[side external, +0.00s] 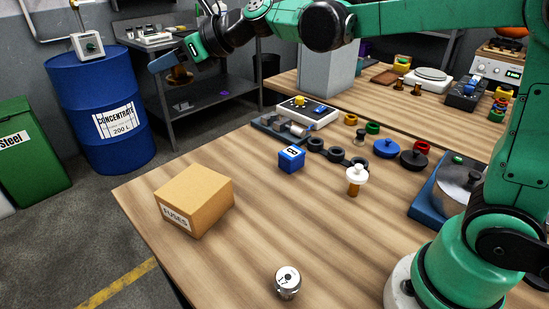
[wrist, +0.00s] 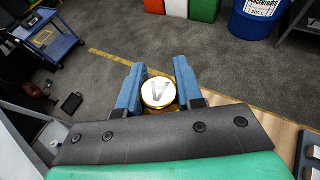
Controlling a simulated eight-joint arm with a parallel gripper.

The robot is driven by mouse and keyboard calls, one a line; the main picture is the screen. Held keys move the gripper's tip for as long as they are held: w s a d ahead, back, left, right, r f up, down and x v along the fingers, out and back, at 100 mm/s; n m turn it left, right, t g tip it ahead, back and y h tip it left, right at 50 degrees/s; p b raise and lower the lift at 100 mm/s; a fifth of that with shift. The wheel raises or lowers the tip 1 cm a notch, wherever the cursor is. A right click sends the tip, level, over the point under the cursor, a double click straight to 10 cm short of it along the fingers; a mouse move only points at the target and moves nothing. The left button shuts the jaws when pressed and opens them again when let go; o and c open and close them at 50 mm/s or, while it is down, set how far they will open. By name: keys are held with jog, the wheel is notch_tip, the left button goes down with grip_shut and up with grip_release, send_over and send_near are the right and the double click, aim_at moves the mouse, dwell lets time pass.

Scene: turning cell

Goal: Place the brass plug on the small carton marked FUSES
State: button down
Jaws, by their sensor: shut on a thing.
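The carton marked FUSES (side external: 190,202) is a tan box on the near left of the wooden table, with its label facing the front left. My gripper (side external: 172,68) is up at the top left of the side view, well above and behind the carton. Its blue fingers are shut on the brass plug (side external: 181,77), which looks dark brown there. In the wrist view my gripper (wrist: 159,82) holds the plug (wrist: 158,93) between both fingers; its round pale top bears a dark mark and has a gold rim. The carton's top is bare. The carton is not seen in the wrist view.
A silver knurled piece (side external: 287,282) stands near the table's front edge. A blue cube (side external: 291,159) and a white-topped piece (side external: 356,180) stand farther right. A blue drum (side external: 100,105) is on the floor beyond the table. The wood around the carton is clear.

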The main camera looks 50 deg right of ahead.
jog(key=s+a, duration=0.3)
send_over(185, 185)
jog(key=shift+n+g+y, duration=0.3)
jog(key=shift+n+y, duration=0.1)
notch_tip(185, 185, down, 14)
jog(key=shift+f, duration=2.2)
jog(key=shift+f, duration=0.1)
jog(key=c, duration=0.6)
grip_release()
jog(key=shift+o, duration=0.2)
